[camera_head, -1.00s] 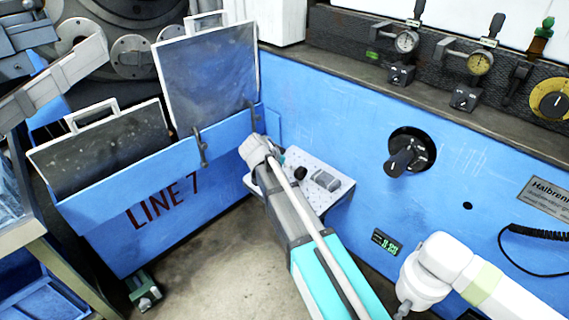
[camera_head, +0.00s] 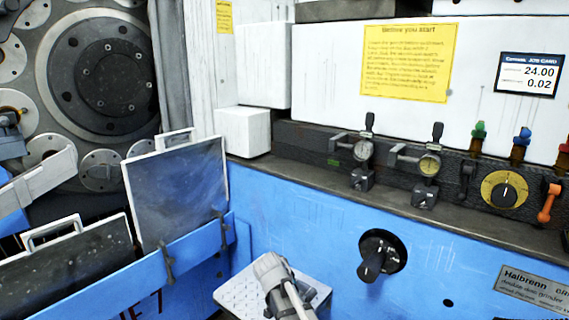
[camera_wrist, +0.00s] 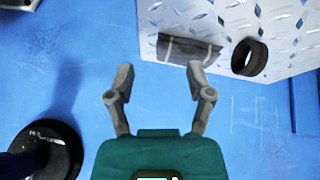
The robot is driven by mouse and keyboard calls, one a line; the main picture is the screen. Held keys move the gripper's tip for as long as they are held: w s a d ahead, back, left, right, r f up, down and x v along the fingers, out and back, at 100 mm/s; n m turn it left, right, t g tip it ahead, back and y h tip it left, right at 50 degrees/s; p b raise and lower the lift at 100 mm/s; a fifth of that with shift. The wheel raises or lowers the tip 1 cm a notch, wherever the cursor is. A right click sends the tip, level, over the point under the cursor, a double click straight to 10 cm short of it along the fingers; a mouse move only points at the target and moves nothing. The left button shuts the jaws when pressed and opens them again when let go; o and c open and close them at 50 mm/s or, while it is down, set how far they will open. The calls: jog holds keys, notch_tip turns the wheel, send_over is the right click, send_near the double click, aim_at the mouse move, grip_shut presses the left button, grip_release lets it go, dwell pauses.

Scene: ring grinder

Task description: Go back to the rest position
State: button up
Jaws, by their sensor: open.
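My gripper (camera_wrist: 160,90) is open in the wrist view, with nothing between its two fingers. A grey block with bands (camera_wrist: 188,48) and a dark ring (camera_wrist: 249,57) are on the shelf, beyond the fingertips. In the head view my arm's end shows at the bottom, in front of the shelf (camera_head: 235,295). The fingers are hidden there.
The blue machine front (camera_head: 310,225) carries a black rotary knob (camera_head: 372,262). Dial gauges (camera_head: 430,165) and coloured levers (camera_head: 522,143) stand on the ledge above. Framed dark panels (camera_head: 180,190) stand in the blue rack at left. A yellow notice (camera_head: 406,63) hangs above.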

jog(key=s+d+f+n+g+y, duration=0.2)
jog(key=s+d+n+g+y, duration=0.25)
jog(key=s+d, duration=1)
notch_tip(320, 180, up, 33)
jog(key=s+p, duration=0.1)
jog(key=p, duration=3.2)
jog(key=shift+r+n+t+p, duration=0.2)
jog(key=shift+n+t+p, duration=0.15)
jog(key=shift+n+p, duration=0.1)
